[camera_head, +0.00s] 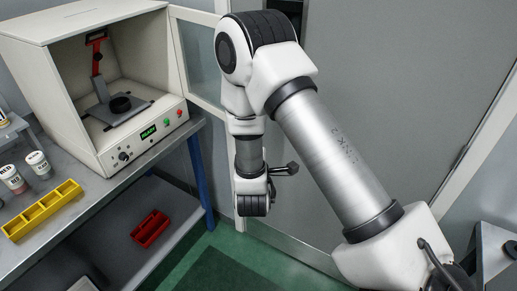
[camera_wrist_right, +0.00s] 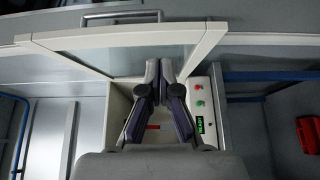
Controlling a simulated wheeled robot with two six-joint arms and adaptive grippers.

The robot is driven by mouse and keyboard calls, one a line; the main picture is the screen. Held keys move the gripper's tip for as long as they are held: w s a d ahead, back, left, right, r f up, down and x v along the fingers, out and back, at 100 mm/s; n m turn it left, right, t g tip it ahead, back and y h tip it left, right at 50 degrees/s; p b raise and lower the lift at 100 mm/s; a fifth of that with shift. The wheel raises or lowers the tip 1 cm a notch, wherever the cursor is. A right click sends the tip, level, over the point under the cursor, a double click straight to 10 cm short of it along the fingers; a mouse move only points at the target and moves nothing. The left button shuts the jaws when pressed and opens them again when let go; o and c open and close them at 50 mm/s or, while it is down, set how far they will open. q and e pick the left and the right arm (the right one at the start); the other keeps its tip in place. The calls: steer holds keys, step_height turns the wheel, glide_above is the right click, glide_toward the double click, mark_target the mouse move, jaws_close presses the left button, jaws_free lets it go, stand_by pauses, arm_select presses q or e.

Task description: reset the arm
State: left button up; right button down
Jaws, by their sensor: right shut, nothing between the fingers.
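My right arm (camera_head: 325,145) comes in from the lower right of the head view, bends at an elbow near the top and hangs down to its wrist (camera_head: 252,190) in front of the grey door. My right gripper (camera_wrist_right: 163,72) shows in the wrist view with its dark fingers together and nothing between them. It appears in front of the white cabinet's opening in that view, but I cannot tell how far from it. Its fingers are not clear in the head view. My left gripper is in neither view.
A white cabinet (camera_head: 22,62) with its glass door (camera_head: 200,58) swung open stands on the bench at left, holding a black fixture (camera_head: 119,104). A yellow tray (camera_head: 42,209) and jars (camera_head: 38,164) sit before it. A red bin (camera_head: 150,229) lies on the lower shelf. Green floor is clear.

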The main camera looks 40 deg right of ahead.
steer(key=s+a+f+g+y+b, duration=0.1)
steer(key=s+a+f+g+y, duration=0.15)
steer(key=f, duration=0.55)
steer(key=s+a+f+g+y+b, duration=0.1)
steer(key=s+f+y, duration=0.1)
steer(key=s+f, duration=0.35)
steer(key=s+a+f+g+y, duration=0.1)
steer(key=s+a+f+y, duration=0.1)
steer(key=f, duration=0.8)
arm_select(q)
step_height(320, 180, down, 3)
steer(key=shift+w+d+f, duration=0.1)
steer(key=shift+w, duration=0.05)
arm_select(e)
steer(key=s+a+f+m+g+y, duration=0.2)
steer(key=s+a+f+m+g, duration=0.2)
steer(key=s, duration=0.4)
steer(key=s+a+f+m+g+y, duration=0.3)
steer(key=s+a+f+m+g, duration=0.2)
steer(key=s, duration=0.4)
steer(key=shift+s+f+m, duration=0.2)
steer(key=shift+s+m, duration=0.1)
steer(key=shift+m, duration=0.3)
